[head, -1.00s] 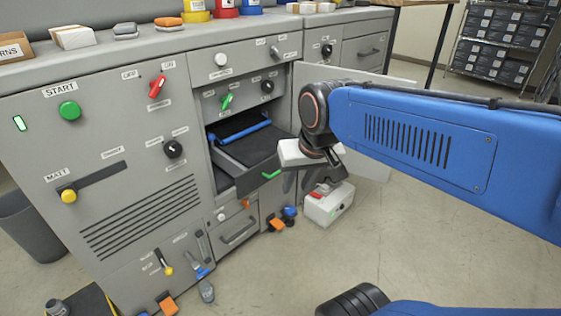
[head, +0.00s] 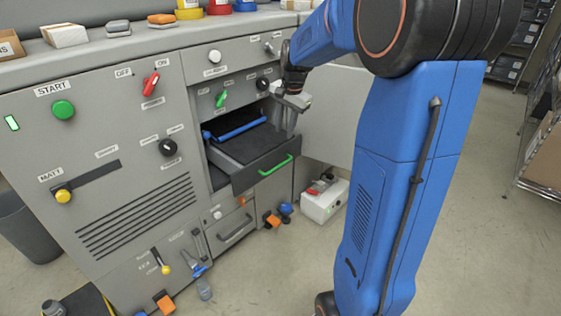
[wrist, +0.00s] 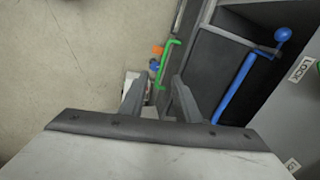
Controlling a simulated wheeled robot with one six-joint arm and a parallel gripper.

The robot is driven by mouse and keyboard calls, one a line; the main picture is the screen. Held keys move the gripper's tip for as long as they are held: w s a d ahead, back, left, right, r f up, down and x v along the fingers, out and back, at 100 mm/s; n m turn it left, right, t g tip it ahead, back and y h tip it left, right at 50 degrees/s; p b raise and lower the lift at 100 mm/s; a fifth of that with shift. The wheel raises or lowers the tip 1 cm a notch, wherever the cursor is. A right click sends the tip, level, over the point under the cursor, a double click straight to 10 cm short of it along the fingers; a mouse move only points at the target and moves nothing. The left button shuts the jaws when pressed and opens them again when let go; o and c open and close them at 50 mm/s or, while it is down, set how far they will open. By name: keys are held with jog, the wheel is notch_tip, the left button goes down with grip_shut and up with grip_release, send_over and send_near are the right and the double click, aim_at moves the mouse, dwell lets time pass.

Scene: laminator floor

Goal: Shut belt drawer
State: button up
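The belt drawer (head: 252,172) is pulled out of the grey machine, with a dark belt surface on top and a green handle (head: 275,165) along its front edge. In the wrist view the green handle (wrist: 164,62) lies beyond the fingertips, and the drawer (wrist: 208,65) is below and to the right. My gripper (head: 286,121) is above the right side of the drawer, close to the machine's face. Its two fingers stand apart with nothing between them in the wrist view (wrist: 159,84). I see no contact with the handle.
A blue bar (head: 238,131) crosses the opening behind the drawer; its ball end (wrist: 283,34) shows in the wrist view. An open grey door panel (head: 326,125) stands right of the drawer. A white box (head: 325,203) sits on the floor below.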

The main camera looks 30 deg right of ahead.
aim_at(280, 165)
jog(key=shift+m, duration=0.8)
jog(key=d+x, duration=0.1)
jog(key=x, duration=0.5)
jog(key=w+x, duration=0.1)
jog(key=x, duration=0.6)
jog(key=w+d+x, duration=0.1)
jog(key=x, duration=0.6)
jog(key=shift+w+d+r, duration=0.15)
jog(key=shift+d+r, duration=0.05)
jog(key=shift+d, duration=0.15)
grip_shut()
